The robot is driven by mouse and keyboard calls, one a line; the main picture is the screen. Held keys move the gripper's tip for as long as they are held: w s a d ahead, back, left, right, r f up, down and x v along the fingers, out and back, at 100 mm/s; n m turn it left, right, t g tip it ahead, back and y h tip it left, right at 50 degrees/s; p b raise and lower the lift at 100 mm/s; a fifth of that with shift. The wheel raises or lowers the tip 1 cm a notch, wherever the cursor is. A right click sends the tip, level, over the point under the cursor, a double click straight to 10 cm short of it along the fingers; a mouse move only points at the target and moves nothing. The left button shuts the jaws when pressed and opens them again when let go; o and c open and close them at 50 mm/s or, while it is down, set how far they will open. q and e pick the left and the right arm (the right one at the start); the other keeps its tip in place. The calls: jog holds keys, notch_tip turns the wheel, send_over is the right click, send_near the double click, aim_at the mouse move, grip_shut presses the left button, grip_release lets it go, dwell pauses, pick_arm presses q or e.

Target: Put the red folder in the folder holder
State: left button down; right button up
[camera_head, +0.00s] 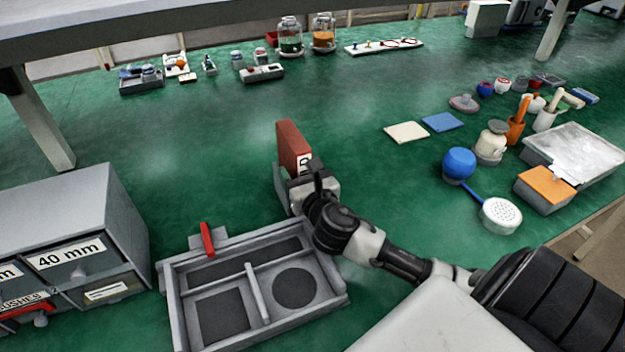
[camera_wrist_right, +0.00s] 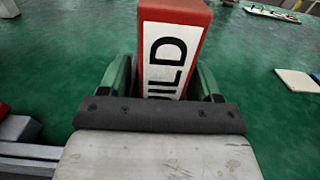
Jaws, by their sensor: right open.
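My left gripper does not show.
A grey drawer cabinet (camera_head: 75,235) stands at the left. Cream and blue squares (camera_head: 407,132) lie to the right. The table behind the folder is mostly clear.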

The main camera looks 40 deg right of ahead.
jog(key=v, duration=1)
jog(key=shift+s+b, duration=0.3)
jog(key=shift+s, duration=0.1)
jog(key=shift+r, duration=0.1)
